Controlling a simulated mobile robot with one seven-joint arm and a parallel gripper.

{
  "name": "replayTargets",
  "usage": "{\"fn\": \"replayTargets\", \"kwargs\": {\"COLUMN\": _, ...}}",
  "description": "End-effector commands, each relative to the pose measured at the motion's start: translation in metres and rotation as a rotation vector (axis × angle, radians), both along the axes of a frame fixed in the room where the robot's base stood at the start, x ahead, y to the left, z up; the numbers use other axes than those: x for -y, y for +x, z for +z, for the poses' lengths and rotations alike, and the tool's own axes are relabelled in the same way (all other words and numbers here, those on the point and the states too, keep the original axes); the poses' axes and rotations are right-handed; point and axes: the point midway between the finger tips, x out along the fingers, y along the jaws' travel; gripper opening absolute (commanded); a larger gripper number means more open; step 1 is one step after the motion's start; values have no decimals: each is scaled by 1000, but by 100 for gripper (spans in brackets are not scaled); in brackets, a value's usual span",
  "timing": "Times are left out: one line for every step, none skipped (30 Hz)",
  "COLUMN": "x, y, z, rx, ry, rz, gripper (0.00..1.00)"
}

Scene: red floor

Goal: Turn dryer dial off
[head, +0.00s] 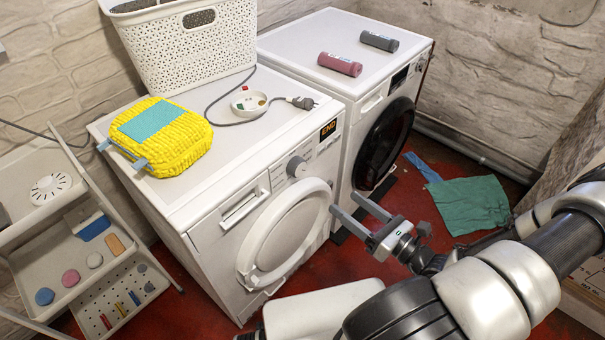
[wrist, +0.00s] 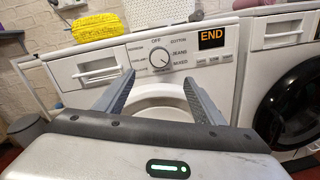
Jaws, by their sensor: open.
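The left machine (head: 215,225) is white with a round door and a lit orange END display (head: 328,130). Its round silver dial (head: 297,167) sits on the front panel left of the display. In the wrist view the dial (wrist: 159,57) is just above the space between my fingers, with OFF printed above it and other labels around it. Which label it points to is too small to tell. My gripper (head: 344,201) is open and empty, in front of the machine near the door's right edge, lower than the dial and apart from it. The fingers (wrist: 160,78) point toward the panel.
A second white machine (head: 370,85) with a dark door stands at the right. A shelf cart (head: 75,245) is at left. Cloths (head: 470,203) lie on the red floor.

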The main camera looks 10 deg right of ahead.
Motion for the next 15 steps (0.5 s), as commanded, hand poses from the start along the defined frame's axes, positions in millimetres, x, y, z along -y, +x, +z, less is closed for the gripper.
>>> {"fn": "replayTargets", "kwargs": {"x": -5, "y": 5, "z": 1, "rx": 2, "ry": 1, "rz": 6, "gripper": 63}}
{"fn": "replayTargets", "kwargs": {"x": -7, "y": 9, "z": 0, "rx": 2, "ry": 1, "rz": 6, "gripper": 63}}
{"fn": "replayTargets", "kwargs": {"x": -11, "y": 14, "z": 0, "rx": 2, "ry": 1, "rz": 6, "gripper": 63}}
{"fn": "replayTargets", "kwargs": {"x": -14, "y": 19, "z": 1, "rx": 3, "ry": 2, "rz": 7, "gripper": 63}}
{"fn": "replayTargets", "kwargs": {"x": -17, "y": 24, "z": 0, "rx": 1, "ry": 1, "rz": 7, "gripper": 63}}
{"fn": "replayTargets", "kwargs": {"x": -22, "y": 32, "z": 0, "rx": 3, "ry": 1, "rz": 9, "gripper": 63}}
{"fn": "replayTargets", "kwargs": {"x": -26, "y": 37, "z": 0, "rx": 2, "ry": 1, "rz": 8, "gripper": 63}}
{"fn": "replayTargets", "kwargs": {"x": -29, "y": 43, "z": 0, "rx": 2, "ry": 1, "rz": 9, "gripper": 63}}
{"fn": "replayTargets", "kwargs": {"x": -34, "y": 50, "z": 0, "rx": 2, "ry": 1, "rz": 9, "gripper": 63}}
{"fn": "replayTargets", "kwargs": {"x": -38, "y": 56, "z": 0, "rx": 2, "ry": 0, "rz": 9, "gripper": 63}}
{"fn": "replayTargets", "kwargs": {"x": -41, "y": 62, "z": 0, "rx": 2, "ry": 0, "rz": 9, "gripper": 63}}
{"fn": "replayTargets", "kwargs": {"x": -46, "y": 69, "z": 0, "rx": 2, "ry": 1, "rz": 9, "gripper": 63}}
{"fn": "replayTargets", "kwargs": {"x": -50, "y": 75, "z": 0, "rx": 2, "ry": 0, "rz": 9, "gripper": 63}}
{"fn": "replayTargets", "kwargs": {"x": -53, "y": 80, "z": 0, "rx": 1, "ry": -1, "rz": 8, "gripper": 63}}
{"fn": "replayTargets", "kwargs": {"x": -58, "y": 88, "z": 0, "rx": 1, "ry": 0, "rz": 9, "gripper": 63}}
